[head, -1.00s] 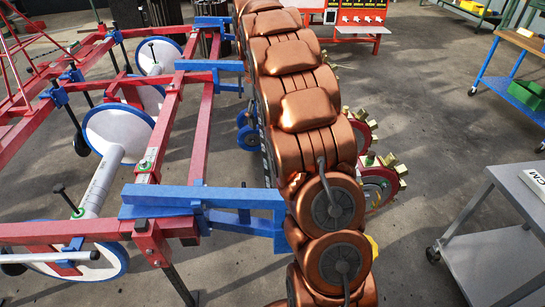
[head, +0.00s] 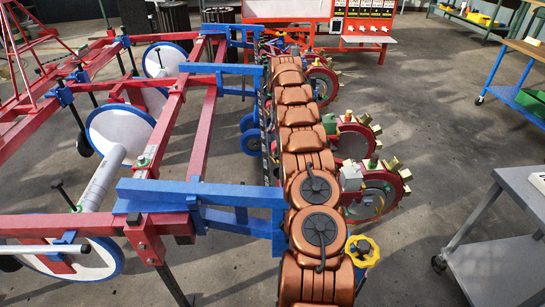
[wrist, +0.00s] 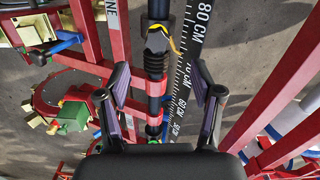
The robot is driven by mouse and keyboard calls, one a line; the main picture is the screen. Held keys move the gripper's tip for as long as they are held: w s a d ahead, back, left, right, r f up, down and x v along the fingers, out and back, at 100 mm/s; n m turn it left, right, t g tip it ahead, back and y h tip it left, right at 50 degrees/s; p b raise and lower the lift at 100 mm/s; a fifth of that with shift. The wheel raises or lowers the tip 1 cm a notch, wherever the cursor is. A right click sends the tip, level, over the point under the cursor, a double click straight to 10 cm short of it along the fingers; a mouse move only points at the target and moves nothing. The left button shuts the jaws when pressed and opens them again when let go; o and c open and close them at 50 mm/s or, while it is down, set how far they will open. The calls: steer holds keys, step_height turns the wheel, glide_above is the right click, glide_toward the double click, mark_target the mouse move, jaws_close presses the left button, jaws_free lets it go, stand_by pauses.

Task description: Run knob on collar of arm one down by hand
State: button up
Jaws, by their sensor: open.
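My gripper (wrist: 160,84) is open in the wrist view, its two dark fingers spread on either side of a black bar (wrist: 155,103) with red parts beside it. Nothing is between the fingertips except this background. A dark grey block (wrist: 158,40) with a thin yellow edge sits around or against the bar, beyond the fingertips. I cannot tell whether it is the collar, and no knob is clear there. A small green part (wrist: 154,141) shows lower on the bar. In the head view my copper arm hides my gripper and much of the bar.
Red punch wheels (head: 378,188) with brass tips stand right of my arm, near a yellow handwheel (head: 362,250). A red and blue frame (head: 200,195) fills the left. A grey cart (head: 500,245) stands right. A centimetre scale (wrist: 185,85) runs beside the bar. Floor between wheels and cart is clear.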

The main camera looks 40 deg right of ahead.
steer(key=shift+d+f, duration=0.4)
steer(key=shift+f, duration=0.35)
step_height(320, 180, down, 8)
steer(key=shift+r, duration=0.25)
steer(key=shift+a, duration=0.1)
steer(key=c, duration=1.1)
